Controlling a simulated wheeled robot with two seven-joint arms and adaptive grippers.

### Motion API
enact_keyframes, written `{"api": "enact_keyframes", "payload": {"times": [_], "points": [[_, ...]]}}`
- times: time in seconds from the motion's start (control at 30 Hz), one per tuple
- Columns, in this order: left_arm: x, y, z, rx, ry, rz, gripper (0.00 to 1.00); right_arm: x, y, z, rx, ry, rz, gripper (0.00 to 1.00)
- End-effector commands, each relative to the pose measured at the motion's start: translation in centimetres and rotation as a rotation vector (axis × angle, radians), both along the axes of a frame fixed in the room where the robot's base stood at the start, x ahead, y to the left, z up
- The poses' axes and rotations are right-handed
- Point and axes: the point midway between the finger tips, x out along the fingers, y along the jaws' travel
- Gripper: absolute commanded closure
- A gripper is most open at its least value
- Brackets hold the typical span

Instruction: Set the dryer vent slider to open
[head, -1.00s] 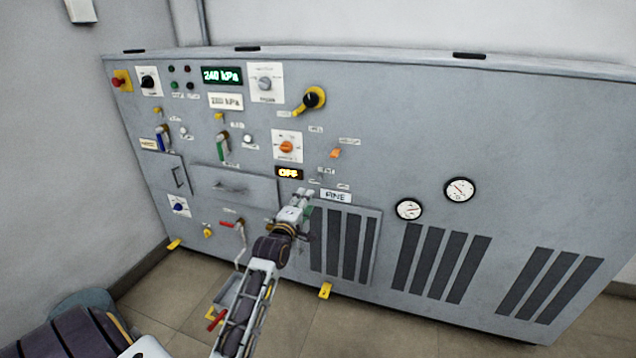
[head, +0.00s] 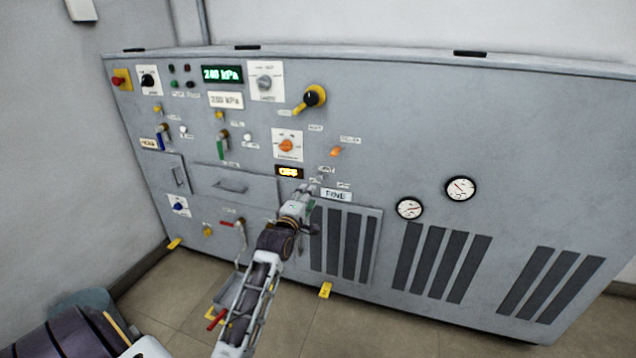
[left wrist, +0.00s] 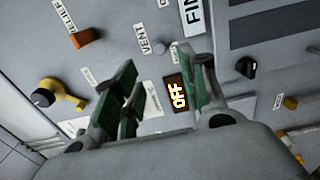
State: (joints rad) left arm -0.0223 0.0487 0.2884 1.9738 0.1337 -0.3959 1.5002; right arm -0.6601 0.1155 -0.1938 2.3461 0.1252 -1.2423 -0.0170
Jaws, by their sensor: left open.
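The vent slider shows in the left wrist view as a small grey knob (left wrist: 163,38) beside the VENT label (left wrist: 144,34). In the head view the vent label (head: 327,169) sits right of the lit OFF display (head: 289,172); the slider there is too small to read its position. My left gripper (head: 304,189) is in front of the panel, just below that display. In the left wrist view its green-padded fingers (left wrist: 165,78) are apart with nothing between them, and the knob lies beyond the fingertips. I cannot tell contact. My right gripper is not in view.
An orange relief knob (left wrist: 83,38), a yellow-handled black knob (head: 314,97) and an orange selector (head: 287,146) are nearby on the panel. The FINE plate (head: 336,195) and a slotted vent grille (head: 345,243) are close to my gripper.

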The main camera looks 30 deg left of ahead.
Motion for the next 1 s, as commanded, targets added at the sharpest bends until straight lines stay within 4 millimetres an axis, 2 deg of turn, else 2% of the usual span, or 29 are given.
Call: {"api": "enact_keyframes", "payload": {"times": [0.33, 0.83, 1.0], "points": [[2.9, 0.7, 0.0, 0.000, -0.001, -0.001, 0.58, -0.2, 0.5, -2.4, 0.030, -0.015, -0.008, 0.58], [6.9, 1.7, 0.0, 0.000, -0.001, 0.000, 0.58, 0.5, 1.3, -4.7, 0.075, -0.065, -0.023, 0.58], [8.3, 2.0, 0.0, 0.001, -0.001, 0.000, 0.58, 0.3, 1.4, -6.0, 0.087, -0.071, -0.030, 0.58]]}}
